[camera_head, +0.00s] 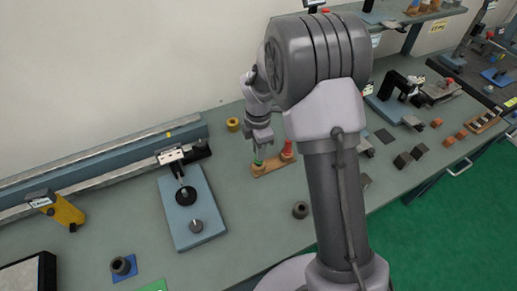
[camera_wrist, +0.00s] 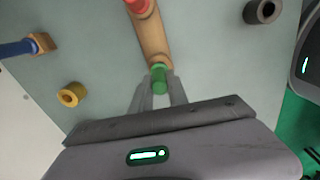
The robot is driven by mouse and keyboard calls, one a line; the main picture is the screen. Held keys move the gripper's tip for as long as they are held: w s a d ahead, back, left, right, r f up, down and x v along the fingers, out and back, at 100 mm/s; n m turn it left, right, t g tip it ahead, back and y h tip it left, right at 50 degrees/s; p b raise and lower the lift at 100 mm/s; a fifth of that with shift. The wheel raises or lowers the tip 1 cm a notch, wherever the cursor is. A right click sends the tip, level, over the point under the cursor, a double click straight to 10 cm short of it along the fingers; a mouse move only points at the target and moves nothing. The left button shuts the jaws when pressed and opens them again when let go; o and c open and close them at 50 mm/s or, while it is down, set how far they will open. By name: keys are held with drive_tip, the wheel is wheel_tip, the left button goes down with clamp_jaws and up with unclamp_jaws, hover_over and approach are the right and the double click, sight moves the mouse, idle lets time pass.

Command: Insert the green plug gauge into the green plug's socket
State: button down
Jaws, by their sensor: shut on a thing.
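The green plug gauge (camera_wrist: 159,78) stands at one end of a wooden holder (camera_wrist: 153,38), and it also shows in the head view (camera_head: 258,159). My gripper (camera_wrist: 158,92) is shut on the green plug gauge, one finger on each side of it. In the head view my gripper (camera_head: 260,142) reaches down over the left end of the wooden holder (camera_head: 270,168). The plug's lower end is hidden, so I cannot tell whether it is seated in the holder or just above it. I cannot tell which thing is the green plug's socket.
A red plug (camera_head: 287,149) stands at the holder's other end. A yellow ring (camera_head: 233,124) and a dark ring (camera_head: 300,210) lie nearby. A blue plate with a dial fixture (camera_head: 200,225) is to the left. The bench between holder and plate is clear.

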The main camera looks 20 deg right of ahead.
drive_tip(key=shift+f+b, duration=0.5)
drive_tip(key=shift+f, duration=0.5)
idle(0.6)
idle(0.8)
drive_tip(key=c, duration=1.2)
unclamp_jaws()
drive_tip(key=shift+r, duration=0.1)
wheel_tip(320, 180, up, 17)
drive_tip(key=p, duration=0.5)
drive_tip(key=s+a+r+m+t+y+b, duration=0.1)
drive_tip(key=s+r+m+b, duration=0.1)
drive_tip(key=s+m+b, duration=0.3)
drive_tip(key=s+a+r+m+t+b, duration=0.1)
drive_tip(key=s+r+m+t+b, duration=0.15)
drive_tip(key=s+m, duration=0.4)
drive_tip(key=s+f+m+b, duration=0.1)
drive_tip(key=s+m, duration=0.3)
drive_tip(key=s+a+f+m+t+b, duration=0.1)
drive_tip(key=s+m+b, duration=0.1)
drive_tip(key=s+m, duration=0.2)
drive_tip(key=s+f+m+t+y+b, duration=0.1)
drive_tip(key=s+f+m, duration=0.1)
drive_tip(key=s+m, duration=0.2)
drive_tip(key=shift+s+a, duration=0.2)
drive_tip(key=shift+s, duration=0.25)
drive_tip(key=shift+s+a, duration=0.2)
drive_tip(key=shift+s, duration=0.25)
